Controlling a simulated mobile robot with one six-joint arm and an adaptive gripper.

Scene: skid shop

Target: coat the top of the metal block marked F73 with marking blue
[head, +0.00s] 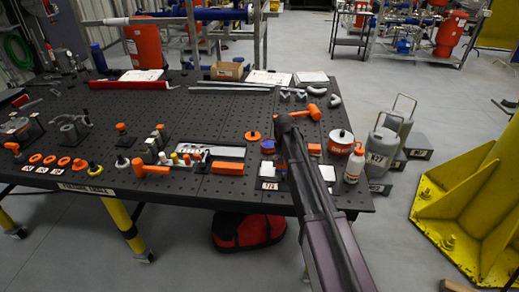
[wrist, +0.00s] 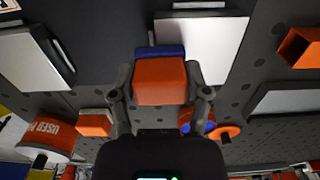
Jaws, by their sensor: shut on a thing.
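My gripper (wrist: 161,92) is shut on an orange block-shaped applicator (wrist: 160,82) with a dark blue pad (wrist: 159,52) on its far end. In the wrist view the pad overlaps the near edge of a metal block with a pale, bare-looking top (wrist: 203,42); I cannot tell whether they touch. This block also shows in the head view (head: 267,170), left of my arm, with a white tag (head: 270,186) in front, too small to read surely. A second pale-topped block (head: 328,172) stands right of my arm. In the head view my arm hides the held applicator.
A blue-and-orange tin (wrist: 199,121) lies behind the pale blocks. An orange bar (head: 228,168) and a silver plate (head: 218,151) lie left. The dark perforated table (head: 215,112) has bare room further back.

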